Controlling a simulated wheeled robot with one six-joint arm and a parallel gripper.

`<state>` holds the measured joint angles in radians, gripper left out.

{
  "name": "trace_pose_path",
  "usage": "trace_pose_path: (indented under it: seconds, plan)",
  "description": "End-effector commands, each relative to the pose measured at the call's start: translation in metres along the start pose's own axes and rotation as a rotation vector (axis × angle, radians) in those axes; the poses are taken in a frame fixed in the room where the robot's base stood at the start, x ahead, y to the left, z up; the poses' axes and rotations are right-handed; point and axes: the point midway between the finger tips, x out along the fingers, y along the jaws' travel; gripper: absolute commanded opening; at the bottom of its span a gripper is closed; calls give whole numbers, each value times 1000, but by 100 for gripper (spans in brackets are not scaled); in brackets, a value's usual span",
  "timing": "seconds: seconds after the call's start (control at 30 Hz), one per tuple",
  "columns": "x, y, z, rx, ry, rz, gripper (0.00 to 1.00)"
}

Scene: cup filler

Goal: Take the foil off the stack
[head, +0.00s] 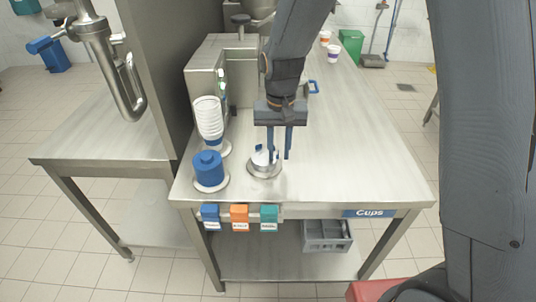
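A low stack of round silver foils (262,157) with blue marks on top sits on a round metal base (265,173) near the front edge of the steel table. My gripper (279,158) points down over the right part of the stack. Its two dark blue fingers stand apart with a clear gap, and I see nothing held between them. The left finger hides part of the stack. I cannot tell whether a fingertip touches the foil.
A stack of white cups (209,118) and a blue cylinder (208,165) stand left of the foils on the table (345,165). A steel machine (207,70) stands behind. Blue, orange and teal tags (239,217) hang at the front edge.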

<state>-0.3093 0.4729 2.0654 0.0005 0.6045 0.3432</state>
Motion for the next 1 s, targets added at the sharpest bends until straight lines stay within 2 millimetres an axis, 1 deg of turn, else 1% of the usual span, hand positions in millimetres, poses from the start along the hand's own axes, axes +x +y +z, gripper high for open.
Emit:
trace_pose_path:
  seconds: [0.23,0.37,0.4,0.9,1.0]
  plan:
    - [1,0,0,0,1,0,24]
    - [1,0,0,0,1,0,2]
    - [1,0,0,0,1,0,0]
    - [1,0,0,0,1,0,0]
    - [-3,0,-1,0,2,-1,0]
